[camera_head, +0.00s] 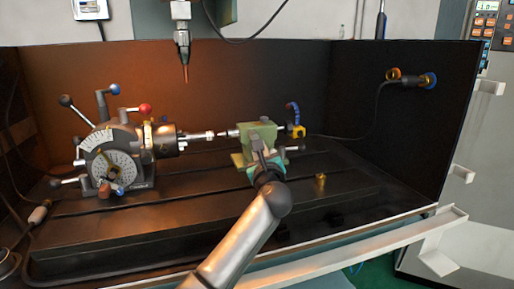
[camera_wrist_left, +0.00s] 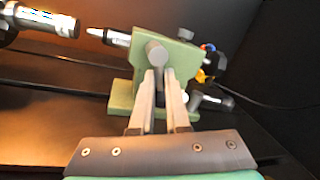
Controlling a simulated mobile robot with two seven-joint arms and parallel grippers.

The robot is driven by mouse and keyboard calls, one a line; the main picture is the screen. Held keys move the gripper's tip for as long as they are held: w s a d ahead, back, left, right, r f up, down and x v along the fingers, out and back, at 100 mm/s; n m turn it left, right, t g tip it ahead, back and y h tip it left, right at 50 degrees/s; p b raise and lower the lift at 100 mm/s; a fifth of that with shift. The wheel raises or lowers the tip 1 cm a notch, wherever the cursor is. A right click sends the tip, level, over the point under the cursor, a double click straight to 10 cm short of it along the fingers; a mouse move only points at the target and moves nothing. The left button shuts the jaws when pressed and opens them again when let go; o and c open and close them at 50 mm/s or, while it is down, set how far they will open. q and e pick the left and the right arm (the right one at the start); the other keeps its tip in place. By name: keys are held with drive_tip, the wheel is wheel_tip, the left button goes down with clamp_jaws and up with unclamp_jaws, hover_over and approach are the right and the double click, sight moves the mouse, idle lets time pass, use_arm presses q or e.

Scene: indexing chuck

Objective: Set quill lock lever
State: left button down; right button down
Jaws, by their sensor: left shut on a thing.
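The green tailstock (camera_head: 264,131) stands on the slotted table, and its body also shows in the left wrist view (camera_wrist_left: 133,58). Its quill (camera_head: 234,132) points left toward the indexing head. In the left wrist view a grey lever (camera_wrist_left: 156,52) with a rounded end stands at the tailstock's near face. My left gripper (camera_head: 261,156) is at the near side of the tailstock. Its two fingers (camera_wrist_left: 160,85) are closed around the lever below the rounded end. My right gripper is in neither view.
The indexing head (camera_head: 118,155) with its chuck and several knobbed levers stands at left. A vertical spindle (camera_head: 183,50) hangs above. A small brass part (camera_head: 320,183) stands on the table at right. A cable runs along the right wall. The table's front is largely clear.

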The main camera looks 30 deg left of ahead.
use_arm(q)
drive_tip(key=shift+w+d+n+y, duration=0.2)
drive_tip(key=shift+n+y, duration=0.1)
drive_tip(key=shift+n, duration=0.8)
drive_tip(key=n, duration=0.1)
drive_tip(key=n+b, duration=0.1)
drive_tip(key=n, duration=0.1)
drive_tip(key=shift+w+d+r+b, duration=0.2)
drive_tip(key=shift+b, duration=0.1)
drive_tip(key=n, duration=0.1)
drive_tip(key=n+y+b, duration=0.1)
drive_tip(key=n, duration=0.1)
drive_tip(key=shift+w+d+r+b, duration=0.15)
drive_tip(key=shift+w+r+b, duration=0.05)
drive_tip(key=shift+r+b, duration=0.1)
drive_tip(key=shift+r+n+y+b, duration=0.25)
drive_tip(key=shift+n+y+b, duration=0.15)
drive_tip(key=shift+n, duration=0.7)
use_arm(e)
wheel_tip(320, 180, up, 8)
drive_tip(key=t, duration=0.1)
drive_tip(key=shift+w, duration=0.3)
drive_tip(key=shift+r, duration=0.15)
use_arm(q)
drive_tip(key=c, duration=0.9)
unclamp_jaws()
